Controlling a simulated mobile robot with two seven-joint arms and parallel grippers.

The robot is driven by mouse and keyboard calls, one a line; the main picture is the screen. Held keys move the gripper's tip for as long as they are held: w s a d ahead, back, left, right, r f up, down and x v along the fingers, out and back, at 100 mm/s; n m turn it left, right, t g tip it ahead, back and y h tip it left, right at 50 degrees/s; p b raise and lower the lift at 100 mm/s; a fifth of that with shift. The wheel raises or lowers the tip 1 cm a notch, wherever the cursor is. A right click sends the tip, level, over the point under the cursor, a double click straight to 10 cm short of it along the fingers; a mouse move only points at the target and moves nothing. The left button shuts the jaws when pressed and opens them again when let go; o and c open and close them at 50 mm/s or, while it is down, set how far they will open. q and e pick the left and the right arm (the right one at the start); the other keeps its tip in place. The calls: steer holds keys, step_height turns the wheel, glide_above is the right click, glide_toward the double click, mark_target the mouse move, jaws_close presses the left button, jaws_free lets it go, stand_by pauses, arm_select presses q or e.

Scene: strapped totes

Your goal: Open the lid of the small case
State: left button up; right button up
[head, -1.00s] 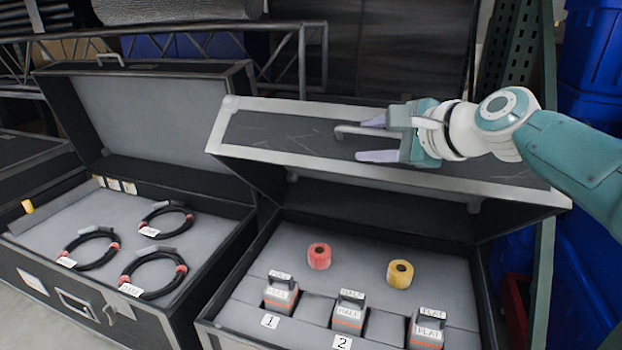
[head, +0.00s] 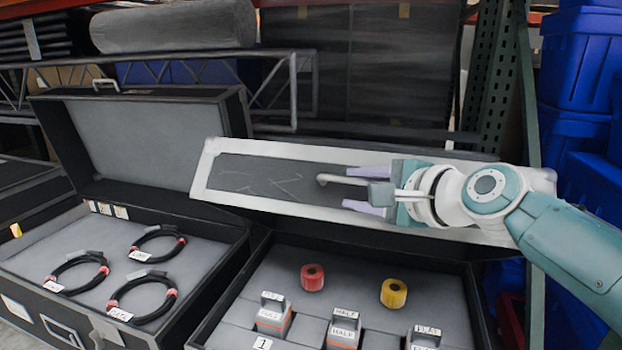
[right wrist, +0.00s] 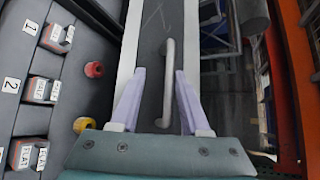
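The small case (head: 222,335) stands at the lower middle of the head view with its lid (head: 290,206) raised. The lid's front strip, a dark panel with a pale frame, shows a grey bar handle (head: 335,180). My right gripper (head: 356,190) is open, its two pale purple fingers apart at the handle. In the right wrist view the handle (right wrist: 169,75) runs between the spread fingers (right wrist: 158,95) and does not look clamped. The gripper hides part of the lid. My left gripper is not in view.
In the small case sit a red roll (head: 312,277), a yellow roll (head: 394,293) and several labelled blocks. A larger open case (head: 160,335) with coiled cables stands left. Blue bins (head: 575,75) and a green rack post (head: 487,80) stand right.

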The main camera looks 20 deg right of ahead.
steer(key=p+v, duration=0.7)
steer(key=v, duration=0.3)
steer(key=shift+s+d+r, duration=0.15)
steer(key=shift+r, duration=0.05)
stand_by(0.3)
stand_by(0.5)
steer(key=s+a+r+n+g+y+p, duration=0.1)
steer(key=s+a+r+n+g+p, duration=0.3)
steer(key=s+a+n+p, duration=0.25)
steer(key=s+a+r+n+g+p, duration=0.3)
steer(key=s+n+p, duration=0.3)
steer(key=s+n, duration=0.25)
steer(key=s+d+r+n+g+h+p, duration=0.35)
steer(key=s+r+n+p, duration=0.35)
steer(key=s+r, duration=0.4)
step_height(320, 180, up, 35)
steer(key=p, duration=3.7)
steer(key=shift+s+d+m+h, duration=0.15)
steer(key=shift+s+m+h, duration=0.2)
steer(key=shift+m, duration=0.05)
